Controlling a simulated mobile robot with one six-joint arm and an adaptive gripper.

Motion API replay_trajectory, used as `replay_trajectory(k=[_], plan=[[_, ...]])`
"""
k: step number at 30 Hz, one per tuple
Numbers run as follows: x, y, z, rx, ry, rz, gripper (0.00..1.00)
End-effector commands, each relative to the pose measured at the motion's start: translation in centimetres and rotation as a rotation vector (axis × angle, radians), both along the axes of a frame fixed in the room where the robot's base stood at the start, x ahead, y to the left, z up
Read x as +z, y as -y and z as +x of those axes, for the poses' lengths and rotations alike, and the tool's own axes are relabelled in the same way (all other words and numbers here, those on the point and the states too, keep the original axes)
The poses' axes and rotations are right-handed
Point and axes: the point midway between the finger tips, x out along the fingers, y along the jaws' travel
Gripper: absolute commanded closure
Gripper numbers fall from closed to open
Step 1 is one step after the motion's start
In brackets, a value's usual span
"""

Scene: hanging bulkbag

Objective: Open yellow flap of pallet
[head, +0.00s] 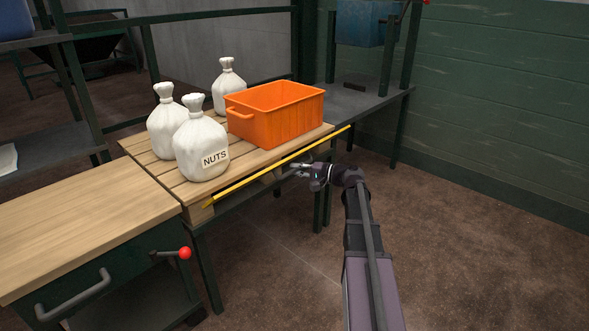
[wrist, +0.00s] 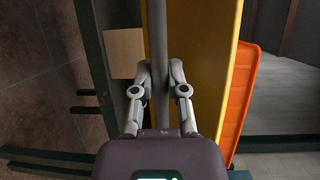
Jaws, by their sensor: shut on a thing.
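The yellow flap (head: 262,176) shows in the head view as a thin, nearly edge-on strip along the front edge of the wooden pallet (head: 142,149). In the wrist view the flap (wrist: 205,60) is a broad yellow panel just right of a grey bar (wrist: 156,25). My gripper (head: 300,169) is at the pallet's front side, just below the flap's edge. In the wrist view its two fingers (wrist: 159,72) are on either side of the grey bar and shut on it. How the bar joins the flap is hidden.
An orange crate (head: 278,118) and white sacks (head: 203,149), one marked NUTS, stand on the pallet. A wooden-topped bench (head: 85,225) with a red-knobbed lever (head: 183,253) is at the left. The brown floor on the right is clear.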

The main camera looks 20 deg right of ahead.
Motion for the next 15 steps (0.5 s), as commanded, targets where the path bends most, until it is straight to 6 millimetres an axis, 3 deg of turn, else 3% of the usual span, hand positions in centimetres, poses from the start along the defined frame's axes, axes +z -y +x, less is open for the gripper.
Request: replay_trajectory(k=[1, 15], plan=[[-1.0, 0.0, -0.1, 0.001, -0.001, -0.002, 1.0], [-4.6, -0.2, 0.2, 0.003, -0.001, -0.001, 1.0]])
